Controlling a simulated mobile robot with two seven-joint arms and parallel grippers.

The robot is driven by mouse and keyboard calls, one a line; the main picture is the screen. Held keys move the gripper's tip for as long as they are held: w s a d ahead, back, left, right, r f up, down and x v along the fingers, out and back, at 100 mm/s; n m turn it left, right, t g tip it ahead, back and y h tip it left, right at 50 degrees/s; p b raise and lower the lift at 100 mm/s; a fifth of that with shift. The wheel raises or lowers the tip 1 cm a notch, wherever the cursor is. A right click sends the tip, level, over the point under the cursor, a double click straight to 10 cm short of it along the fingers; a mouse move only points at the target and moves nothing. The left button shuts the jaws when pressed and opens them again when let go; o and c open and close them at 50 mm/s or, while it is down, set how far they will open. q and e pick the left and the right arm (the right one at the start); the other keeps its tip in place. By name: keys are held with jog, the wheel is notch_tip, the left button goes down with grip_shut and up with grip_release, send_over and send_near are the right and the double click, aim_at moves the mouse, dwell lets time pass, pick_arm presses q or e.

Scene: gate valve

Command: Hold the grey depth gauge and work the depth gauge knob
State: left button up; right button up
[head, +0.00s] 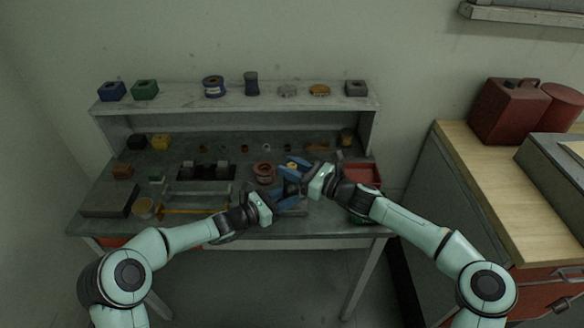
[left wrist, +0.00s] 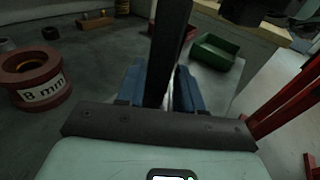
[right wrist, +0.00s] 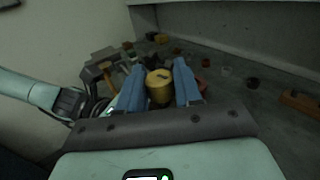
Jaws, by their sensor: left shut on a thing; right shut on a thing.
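The grey depth gauge (left wrist: 170,45) shows as a dark upright bar in the left wrist view. My left gripper (head: 288,203) is shut on it, and its blue fingers (left wrist: 160,85) stand on both sides of the bar. The brass-coloured depth gauge knob (right wrist: 159,88) sits between the blue fingers of my right gripper (right wrist: 158,76), which is shut on it. The two grippers are close together above the bench front. Most of the gauge is hidden in the head view.
The grey workbench (head: 215,138) has a back shelf (head: 180,108) with several small parts. A red bin (head: 364,172) is at the bench's right, and a green tray (left wrist: 215,50) shows in the left wrist view.

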pick_arm(q)
jog(key=shift+s+f, duration=0.1)
jog(key=shift+f, duration=0.2)
pick_arm(e)
jog(key=shift+n+g+y, duration=0.8)
jog(key=shift+n+g, duration=0.2)
jog(key=shift+g, duration=0.7)
jog(key=shift+f+n+g, duration=0.1)
jog(key=shift+n+g, duration=0.2)
jog(key=shift+n, duration=0.1)
jog(key=o, duration=0.9)
jog(key=shift+s, duration=0.1)
jog(key=shift+o, duration=0.2)
jog(key=v, duration=1.2)
jog(key=shift+f, duration=0.15)
